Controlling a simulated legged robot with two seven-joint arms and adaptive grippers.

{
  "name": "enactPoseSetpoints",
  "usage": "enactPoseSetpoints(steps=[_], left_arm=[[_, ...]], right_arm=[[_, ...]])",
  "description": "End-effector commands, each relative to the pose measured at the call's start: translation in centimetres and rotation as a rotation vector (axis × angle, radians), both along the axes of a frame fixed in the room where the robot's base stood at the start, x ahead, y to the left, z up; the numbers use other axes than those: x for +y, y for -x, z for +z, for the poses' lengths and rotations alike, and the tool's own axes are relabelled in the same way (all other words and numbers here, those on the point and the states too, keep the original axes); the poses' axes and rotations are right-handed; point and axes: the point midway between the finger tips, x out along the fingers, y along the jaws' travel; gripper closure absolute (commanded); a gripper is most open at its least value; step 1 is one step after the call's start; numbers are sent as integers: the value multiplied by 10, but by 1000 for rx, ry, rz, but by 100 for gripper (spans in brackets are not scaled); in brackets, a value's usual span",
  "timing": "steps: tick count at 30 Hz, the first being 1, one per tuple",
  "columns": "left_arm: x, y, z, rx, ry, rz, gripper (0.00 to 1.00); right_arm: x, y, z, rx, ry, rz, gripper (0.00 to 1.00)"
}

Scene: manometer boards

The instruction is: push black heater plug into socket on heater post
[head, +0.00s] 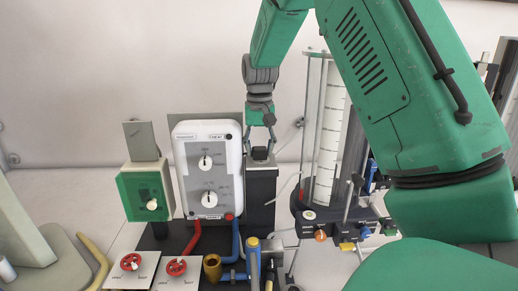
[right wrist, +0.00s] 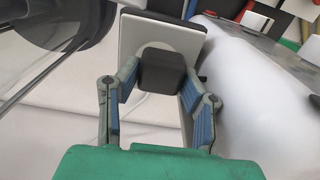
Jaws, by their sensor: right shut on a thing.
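My right gripper (head: 261,140) reaches down from above and is shut on the black heater plug (head: 260,154). The plug sits between its fingertips at the top of the dark heater post (head: 261,187). In the right wrist view the fingers (right wrist: 160,92) hold the blocky black plug (right wrist: 162,72) on both sides. Behind the plug is a pale plate (right wrist: 150,35) with a light round socket (right wrist: 154,48), partly hidden by the plug. The plug is lined up over the socket; I cannot tell how deep it sits. My left gripper is not in view.
A white control box (head: 208,172) with two dials stands just left of the post. A green box (head: 146,190) stands farther left. A clear graduated cylinder (head: 330,135) rises close on the right. Valves and red knobs (head: 176,267) sit in front.

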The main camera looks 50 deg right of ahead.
Motion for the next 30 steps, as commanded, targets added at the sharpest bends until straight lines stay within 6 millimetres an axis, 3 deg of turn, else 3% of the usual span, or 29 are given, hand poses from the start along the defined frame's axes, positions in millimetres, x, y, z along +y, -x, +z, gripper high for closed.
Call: enactPoseSetpoints(steps=[14, 30], left_arm=[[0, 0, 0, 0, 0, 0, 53], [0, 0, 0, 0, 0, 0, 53]], right_arm=[[2, 0, 1, -1, 2, 0, 91], [-11, -1, 1, 0, -8, 0, 91]])
